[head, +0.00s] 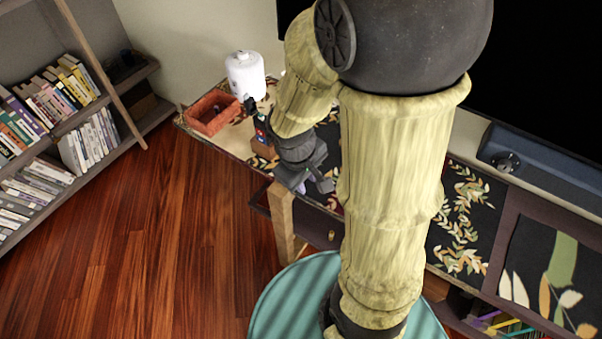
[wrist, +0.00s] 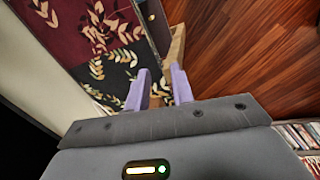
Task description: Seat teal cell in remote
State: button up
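I cannot make out the teal cell or the remote in either view. My gripper (head: 313,186) hangs over the front edge of the patterned cabinet top in the head view, partly behind my arm. In the wrist view, its two purple fingers (wrist: 160,82) stand apart with nothing visible between them. Beyond the fingers lie the leaf-patterned cloth, the cabinet edge and the floor. An orange-red open tray (head: 201,127) stands at the cabinet's far left end; its contents are too small to tell. My arm hides the middle of the cabinet top.
A white canister (head: 245,76) stands behind the tray. A brown block-like thing (head: 263,148) is left of my gripper. A dark blue bar (head: 545,170) lies at the right back. Bookshelves (head: 75,135) line the left wall. The wooden floor (head: 170,230) between is clear.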

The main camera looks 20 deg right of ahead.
jog(key=m, duration=0.1)
jog(key=a+r+m+t+y, duration=0.1)
jog(key=m, duration=0.1)
jog(key=r+m+y, duration=0.1)
jog(key=m, duration=0.1)
jog(key=shift+s+a+r+t, duration=0.1)
jog(key=shift+a+r+t, duration=0.05)
jog(key=shift+r+t, duration=0.15)
jog(key=w+p+v, duration=0.2)
jog(key=p+v, duration=0.7)
jog(key=shift+r, duration=0.25)
dwell(0.7)
